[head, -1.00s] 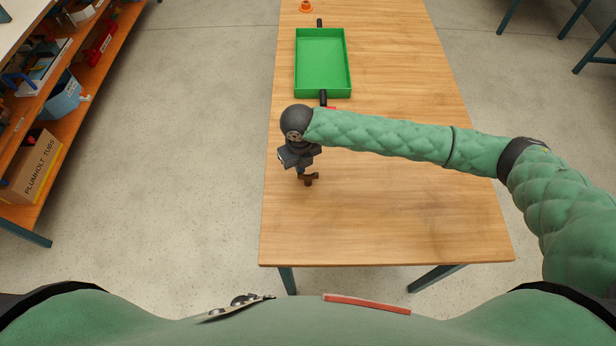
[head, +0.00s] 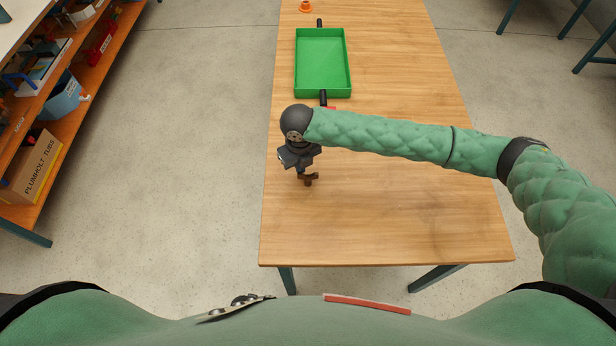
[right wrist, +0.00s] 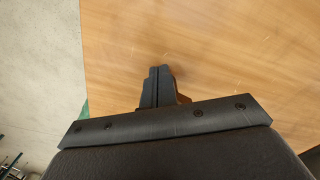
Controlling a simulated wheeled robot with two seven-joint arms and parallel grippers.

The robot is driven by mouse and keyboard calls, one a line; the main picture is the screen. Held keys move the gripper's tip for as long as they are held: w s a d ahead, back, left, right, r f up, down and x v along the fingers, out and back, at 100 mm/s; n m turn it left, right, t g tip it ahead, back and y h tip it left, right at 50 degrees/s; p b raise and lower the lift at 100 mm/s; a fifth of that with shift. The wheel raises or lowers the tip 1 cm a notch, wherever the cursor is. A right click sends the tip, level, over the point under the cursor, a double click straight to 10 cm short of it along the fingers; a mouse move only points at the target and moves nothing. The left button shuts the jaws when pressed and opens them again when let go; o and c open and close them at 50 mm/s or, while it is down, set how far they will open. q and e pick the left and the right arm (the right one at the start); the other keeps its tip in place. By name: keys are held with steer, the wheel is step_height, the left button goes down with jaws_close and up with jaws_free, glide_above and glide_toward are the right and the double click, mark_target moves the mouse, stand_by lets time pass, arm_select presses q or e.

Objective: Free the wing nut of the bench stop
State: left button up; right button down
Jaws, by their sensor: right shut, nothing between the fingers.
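My right gripper (head: 301,174) is over the left part of the wooden bench, pointing down, with its fingers shut and nothing between them. In the right wrist view the two dark fingers (right wrist: 158,72) lie side by side. A small brown piece (head: 311,180), perhaps part of the bench stop or its wing nut, sits right beside the fingertips. It also shows in the right wrist view (right wrist: 182,91), largely hidden behind the fingers. I cannot tell whether the fingers touch it. My left gripper is out of view.
A green tray (head: 346,92) with dark handles lies farther back on the wooden bench (head: 400,215). A small orange object (head: 306,6) stands at the far end. The bench's near and right parts are clear. Orange shelving (head: 75,125) with boxes stands at the left across open floor.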

steer(key=shift+s+a+p, duration=0.5)
steer(key=shift+s+p, duration=0.2)
stand_by(1.3)
steer(key=shift+s+a+p, duration=0.1)
steer(key=shift+s+p, duration=0.35)
steer(key=shift+s, duration=0.25)
stand_by(0.5)
steer(key=shift+s+p, duration=0.6)
stand_by(0.6)
steer(key=shift+s+d+p, duration=0.4)
steer(key=shift+s+d, duration=0.05)
steer(key=shift+d, duration=0.05)
stand_by(0.9)
step_height(320, 180, up, 6)
steer(key=p, duration=0.4)
stand_by(0.5)
stand_by(0.5)
